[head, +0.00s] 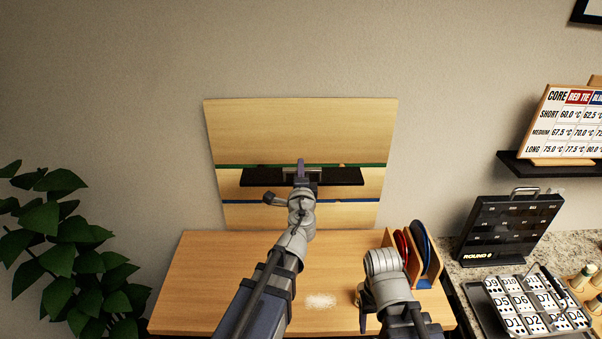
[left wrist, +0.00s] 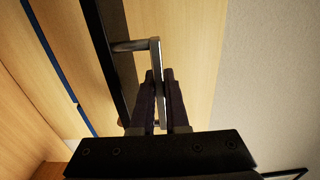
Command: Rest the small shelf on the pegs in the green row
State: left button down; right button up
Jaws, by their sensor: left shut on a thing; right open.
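The small shelf (head: 342,176) is a dark plank with a metal handle on its front. It is level before the upright wooden board, just below the green row (head: 375,165) in the head view. My left gripper (head: 301,172) is shut on the handle; the left wrist view shows the fingers (left wrist: 158,88) around the handle (left wrist: 155,55), with the shelf (left wrist: 112,60) beside them. A wooden peg end (head: 342,165) shows at the green row. Whether the shelf touches pegs cannot be told. My right gripper (head: 362,308) is open and empty, low over the table.
The board (head: 300,125) also has a blue row (head: 360,200) lower down. A wooden rack with red and blue discs (head: 421,245) stands at the table's right. A dark case (head: 508,228) and tray of tiles stand further right. The table's left is clear.

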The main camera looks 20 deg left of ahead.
pick_arm(q)
jog(key=w+a+f+b, duration=0.2)
jog(key=w+f+b, duration=0.1)
jog(key=w, duration=0.5)
jog(key=shift+w+a+f, duration=0.2)
jog(key=shift+w, duration=0.1)
dwell(0.6)
jog(key=shift+f+b, duration=0.1)
jog(key=shift+b, duration=0.2)
dwell(0.5)
jog(key=c, duration=1.2)
grip_release()
jog(key=shift+c, duration=0.2)
jog(key=shift+s, duration=0.25)
jog(key=shift+s+d, duration=0.15)
jog(key=shift+s, duration=0.2)
jog(key=shift+s+d, duration=0.1)
jog(key=shift+s, duration=0.25)
